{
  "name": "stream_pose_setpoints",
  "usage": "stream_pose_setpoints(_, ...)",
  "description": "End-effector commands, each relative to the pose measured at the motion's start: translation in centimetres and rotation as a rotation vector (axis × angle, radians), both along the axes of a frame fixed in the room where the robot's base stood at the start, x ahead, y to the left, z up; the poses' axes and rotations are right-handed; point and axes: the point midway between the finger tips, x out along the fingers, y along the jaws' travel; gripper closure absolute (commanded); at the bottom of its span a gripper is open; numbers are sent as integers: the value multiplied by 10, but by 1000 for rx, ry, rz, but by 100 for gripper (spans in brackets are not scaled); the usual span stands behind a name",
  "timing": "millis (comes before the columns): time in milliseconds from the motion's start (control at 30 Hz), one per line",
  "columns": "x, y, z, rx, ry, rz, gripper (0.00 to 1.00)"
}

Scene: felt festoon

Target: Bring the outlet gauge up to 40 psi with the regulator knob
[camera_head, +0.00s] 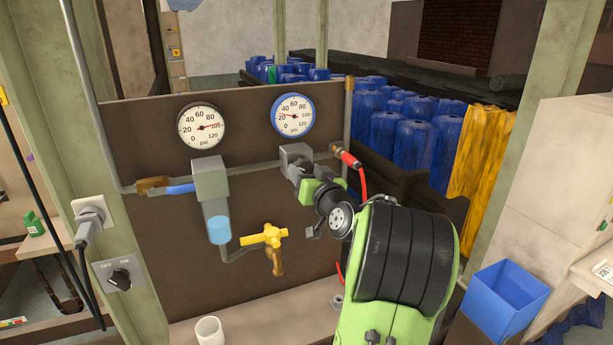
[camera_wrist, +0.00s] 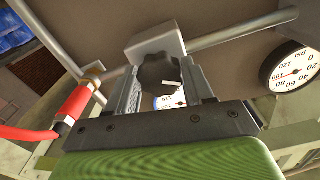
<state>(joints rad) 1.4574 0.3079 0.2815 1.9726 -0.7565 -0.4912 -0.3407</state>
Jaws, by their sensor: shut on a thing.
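The regulator knob (camera_wrist: 158,72) is dark and lobed, with a white mark, on a grey block. In the head view the knob (camera_head: 304,168) is partly hidden by my gripper (camera_head: 308,178). In the wrist view my gripper (camera_wrist: 162,80) has one finger on each side of the knob and is shut on it. The blue-rimmed gauge (camera_head: 293,116) above this block looks like the outlet gauge. Its red needle points left, roughly between 20 and 40. In the wrist view this gauge (camera_wrist: 172,100) shows only partly between the fingers.
A second gauge (camera_head: 201,127) at left reads near 100. Below it hang a filter bowl (camera_head: 218,226) and a yellow valve (camera_head: 265,236). A red hose (camera_head: 361,178) runs close to the right of my gripper. A white cup (camera_head: 209,331) stands on the ledge below.

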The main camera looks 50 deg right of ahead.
Motion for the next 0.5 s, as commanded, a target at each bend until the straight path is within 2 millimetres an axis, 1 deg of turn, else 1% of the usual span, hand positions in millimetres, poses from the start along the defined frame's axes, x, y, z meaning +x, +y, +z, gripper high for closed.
stream_pose_setpoints(200, 0, 1, 0, 106, -64, 0, 79)
stream_pose_setpoints(500, 0, 1, 1, 180, -108, 0, 79)
